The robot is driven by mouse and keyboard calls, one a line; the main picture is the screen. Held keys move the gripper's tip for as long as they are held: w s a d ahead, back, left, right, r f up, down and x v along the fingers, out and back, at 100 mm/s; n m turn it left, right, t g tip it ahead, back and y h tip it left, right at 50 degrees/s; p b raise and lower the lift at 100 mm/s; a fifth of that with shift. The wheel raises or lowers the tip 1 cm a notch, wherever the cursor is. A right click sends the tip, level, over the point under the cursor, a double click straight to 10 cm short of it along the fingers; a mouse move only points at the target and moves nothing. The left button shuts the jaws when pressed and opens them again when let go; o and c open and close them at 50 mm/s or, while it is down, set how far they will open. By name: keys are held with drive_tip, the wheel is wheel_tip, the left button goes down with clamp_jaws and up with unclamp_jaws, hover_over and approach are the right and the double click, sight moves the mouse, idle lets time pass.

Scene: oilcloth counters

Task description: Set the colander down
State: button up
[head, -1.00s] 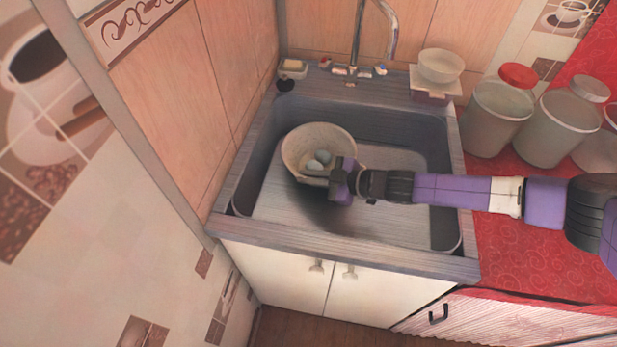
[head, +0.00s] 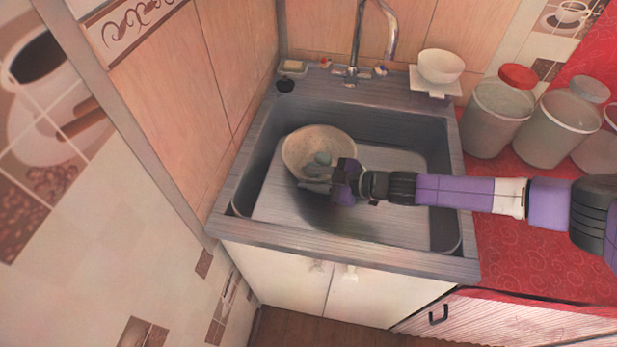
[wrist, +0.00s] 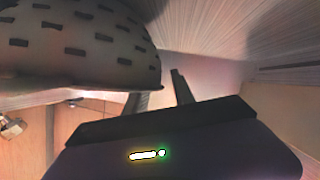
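The colander (head: 297,150) is a pale, round bowl inside the sink basin, toward its left side, with a few grey-blue rounded items (head: 321,159) in it. Its slotted wall (wrist: 85,40) fills the upper left of the wrist view. My gripper (head: 325,184) is at the colander's front right rim. In the wrist view its two fingers (wrist: 162,93) stand apart with nothing seen clamped between them, and the colander wall is beside them. The contact between the colander's underside and the basin floor is hidden.
The grey sink (head: 340,255) surrounds the colander, with free basin floor to the right. A faucet (head: 357,40) stands behind. A white bowl (head: 441,66) sits at the back right corner. Glass jars (head: 497,110) stand on the red counter (head: 530,255) at right.

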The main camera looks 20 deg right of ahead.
drive_tip(key=v, duration=1.1)
drive_tip(key=shift+s+d, duration=0.1)
drive_tip(key=shift+s, duration=0.05)
